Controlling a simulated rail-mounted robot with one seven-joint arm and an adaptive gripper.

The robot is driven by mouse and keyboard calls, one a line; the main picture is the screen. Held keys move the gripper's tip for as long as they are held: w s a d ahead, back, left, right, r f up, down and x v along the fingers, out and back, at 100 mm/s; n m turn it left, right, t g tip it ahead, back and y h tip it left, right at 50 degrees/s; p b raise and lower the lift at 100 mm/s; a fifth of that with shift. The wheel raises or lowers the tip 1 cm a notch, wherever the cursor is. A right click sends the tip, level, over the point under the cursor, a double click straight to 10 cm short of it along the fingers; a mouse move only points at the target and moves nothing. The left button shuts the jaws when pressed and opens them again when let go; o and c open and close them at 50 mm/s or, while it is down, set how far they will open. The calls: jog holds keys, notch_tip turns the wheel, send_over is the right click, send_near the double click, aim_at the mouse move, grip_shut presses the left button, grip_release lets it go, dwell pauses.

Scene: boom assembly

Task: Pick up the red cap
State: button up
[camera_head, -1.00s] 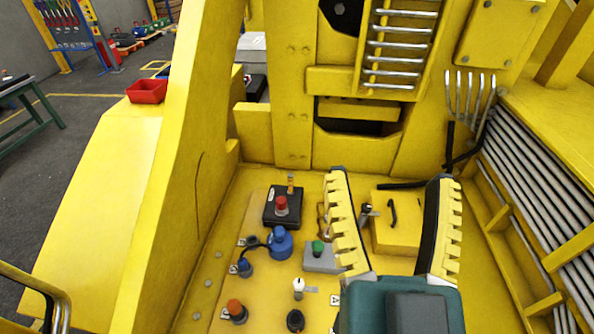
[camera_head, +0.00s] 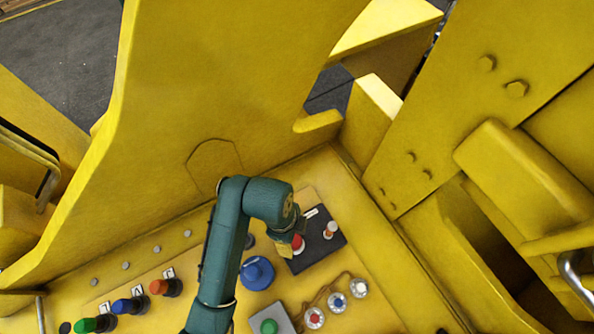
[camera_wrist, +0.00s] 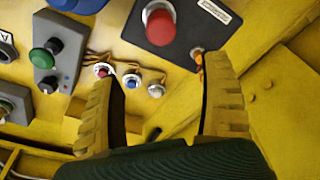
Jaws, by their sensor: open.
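A round red cap (camera_wrist: 160,24) sits on a black box (camera_wrist: 190,30) with a pale label, at the top of the wrist view. In the head view the red cap (camera_head: 298,242) shows partly behind the end of my arm, on the black box (camera_head: 322,252). My gripper (camera_wrist: 158,65) is open and empty, its two yellow toothed fingers spread wide. The cap lies beyond the fingertips, not between them. The right fingertip appears close to a small orange peg (camera_wrist: 199,62) at the box's edge; whether they touch I cannot tell.
A blue knob (camera_head: 257,273), a grey box with a green button (camera_head: 269,326) and several small wired round connectors (camera_head: 337,300) surround the black box. Green, blue and orange knobs (camera_head: 158,287) line the panel's left. Tall yellow walls (camera_head: 220,80) rise behind and right.

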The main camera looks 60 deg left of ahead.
aim_at(295, 242)
jog(key=f, duration=0.7)
jog(key=shift+d+f, duration=0.2)
jog(key=shift+d, duration=0.15)
jog(key=f, duration=0.4)
jog(key=f+p, duration=0.1)
jog(key=f, duration=0.1)
jog(key=shift+w+a, duration=0.3)
jog(key=shift+w, duration=0.05)
jog(key=c, duration=1.3)
